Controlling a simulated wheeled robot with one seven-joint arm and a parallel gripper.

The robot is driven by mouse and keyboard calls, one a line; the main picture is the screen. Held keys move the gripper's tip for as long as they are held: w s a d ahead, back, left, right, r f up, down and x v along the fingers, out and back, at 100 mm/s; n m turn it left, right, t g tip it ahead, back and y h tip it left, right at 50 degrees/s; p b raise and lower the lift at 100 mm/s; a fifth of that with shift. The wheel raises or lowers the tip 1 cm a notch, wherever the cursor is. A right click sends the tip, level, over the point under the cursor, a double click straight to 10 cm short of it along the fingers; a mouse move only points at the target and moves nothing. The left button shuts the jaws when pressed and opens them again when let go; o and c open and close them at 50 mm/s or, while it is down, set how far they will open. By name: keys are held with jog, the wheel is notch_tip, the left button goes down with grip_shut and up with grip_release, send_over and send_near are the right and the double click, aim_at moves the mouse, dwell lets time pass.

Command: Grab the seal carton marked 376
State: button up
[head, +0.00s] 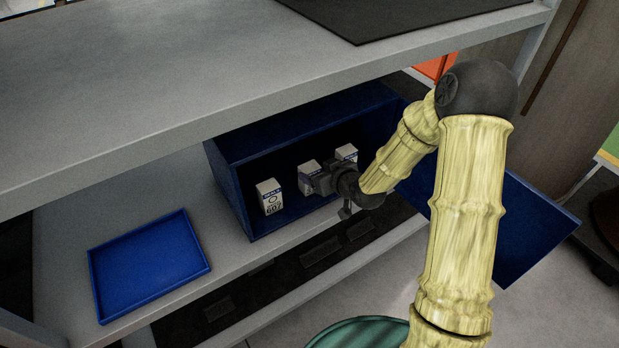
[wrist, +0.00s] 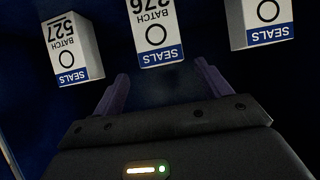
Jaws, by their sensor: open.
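The seal carton marked 376 (wrist: 155,30) is a white box with a blue SEALS band, upside down in the wrist view, its number partly cut by the top edge. In the head view it appears to be the middle carton (head: 307,168), partly hidden by my gripper. My gripper (wrist: 162,72) is open and empty. Its fingers point at the 376 carton, one to each side of its near face; I cannot tell whether they touch it. In the head view my gripper (head: 322,182) reaches into the blue bin's open front.
Seal carton 527 (wrist: 70,45) and another seal carton (wrist: 265,20) flank it closely. The head view shows carton 607 (head: 269,196) at left and one carton (head: 346,153) at right. The blue bin (head: 232,190) sits under a grey shelf (head: 200,90). An empty blue tray (head: 150,265) lies left.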

aim_at(311, 168)
jog(key=p+x, duration=0.1)
jog(key=x, duration=0.4)
jog(key=shift+a+f, duration=0.1)
jog(key=shift+a, duration=0.15)
jog(key=shift+s, duration=0.1)
jog(key=c, duration=1.1)
